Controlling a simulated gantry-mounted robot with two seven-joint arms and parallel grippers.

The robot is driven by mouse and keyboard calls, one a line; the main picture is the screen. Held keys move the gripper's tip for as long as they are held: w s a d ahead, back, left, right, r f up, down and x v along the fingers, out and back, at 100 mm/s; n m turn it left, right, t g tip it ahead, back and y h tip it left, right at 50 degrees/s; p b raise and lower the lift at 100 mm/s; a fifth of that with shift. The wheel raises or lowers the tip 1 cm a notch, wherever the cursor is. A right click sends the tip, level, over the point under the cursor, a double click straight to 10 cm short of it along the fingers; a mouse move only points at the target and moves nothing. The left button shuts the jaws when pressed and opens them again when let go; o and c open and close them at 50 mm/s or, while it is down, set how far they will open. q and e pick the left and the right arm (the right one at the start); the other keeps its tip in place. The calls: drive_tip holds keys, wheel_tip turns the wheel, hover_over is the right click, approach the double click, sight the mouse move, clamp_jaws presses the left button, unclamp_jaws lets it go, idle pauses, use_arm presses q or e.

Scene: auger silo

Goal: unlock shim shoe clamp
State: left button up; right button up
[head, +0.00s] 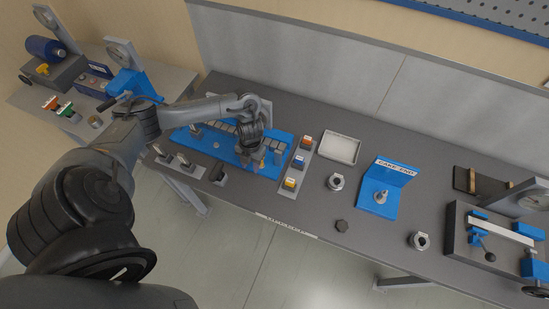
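My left gripper (256,161) reaches down over the right part of a long blue fixture (232,154) on the bench. Its fingers are small and dark here, and I cannot tell whether they are open or shut. A small yellow part (262,163) shows beside the fingertips; I cannot tell if they touch it. The fixture carries a row of pale blocks (222,127), partly hidden by my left arm. Lever-like metal parts (183,159) stand at the bench's front edge, left of the gripper. I cannot tell which part is the shim shoe clamp. My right gripper is not in view.
A grey strip with orange, blue and yellow buttons (298,163) stands just right of the fixture. Further right are a white tray (340,148), a blue labelled stand (384,188), metal nuts (336,182) and a device with blue blocks (495,238). Bench between them is clear.

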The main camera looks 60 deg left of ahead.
use_arm(q)
drive_tip(key=w+a+r+t, duration=0.1)
drive_tip(key=w+a+r, duration=0.25)
drive_tip(key=w, duration=0.25)
drive_tip(key=shift+y, duration=0.3)
drive_tip(key=f, duration=1)
drive_tip(key=shift+s+d+f, duration=0.1)
drive_tip(key=shift+s, duration=0.1)
clamp_jaws()
